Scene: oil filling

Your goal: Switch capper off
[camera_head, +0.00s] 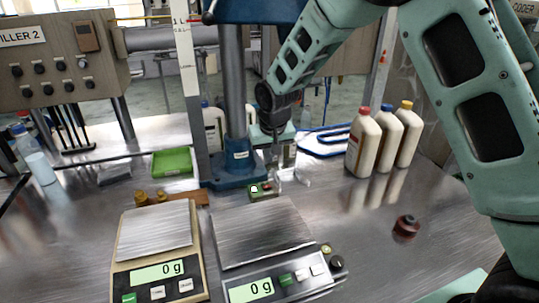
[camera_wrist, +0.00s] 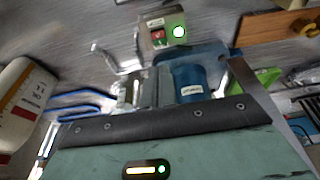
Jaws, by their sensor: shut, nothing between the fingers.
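The capper is a blue column on a blue base (camera_head: 238,170) at the back middle of the bench. My gripper (camera_head: 275,170) is shut and empty, pointing down just behind and above the switch box in the head view. I cannot tell whether its tips touch the box. My wrist hides part of the area behind it.
Two scales (camera_head: 154,229) (camera_head: 262,234) stand in front, both reading 0 g. Several white bottles (camera_head: 361,145) stand at the right, near a blue looped holder (camera_head: 322,141). A dark red cap (camera_head: 406,228) lies on the clear right bench. A green tray (camera_head: 172,162) is at left.

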